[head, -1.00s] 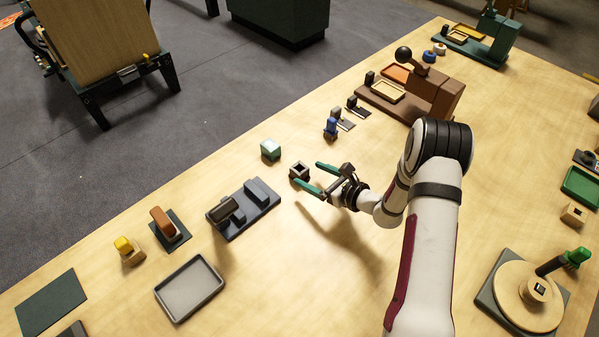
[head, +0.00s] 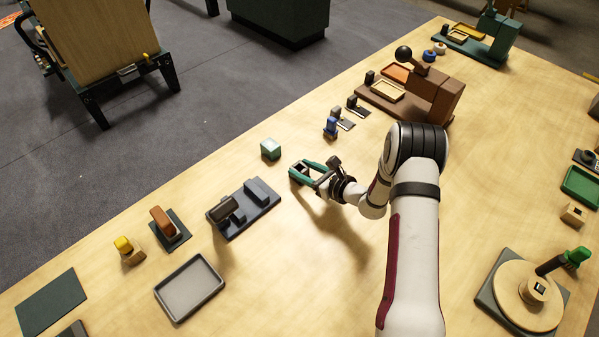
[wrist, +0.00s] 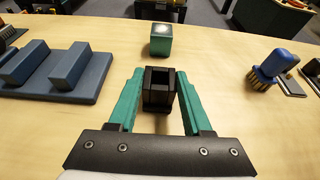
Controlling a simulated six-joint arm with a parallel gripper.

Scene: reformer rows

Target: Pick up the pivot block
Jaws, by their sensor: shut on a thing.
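The pivot block, a small dark block with a square slot in its top, shows upright between the green fingers in the wrist view (wrist: 159,92). In the head view it is mostly covered by the fingers (head: 299,171). My gripper (head: 298,171) has its fingers on either side of the block and is shut on it; it also shows in the wrist view (wrist: 159,82). The block appears to be at table level; I cannot tell whether it is clear of the surface.
A pale green cube (head: 270,149) stands just beyond the block. A blue-grey base with raised bars (head: 262,204) lies to the left. A blue brush-like piece (head: 330,127) stands to the upper right. A grey tray (head: 190,287) lies nearer. The wooden table (head: 290,270) is clear in front.

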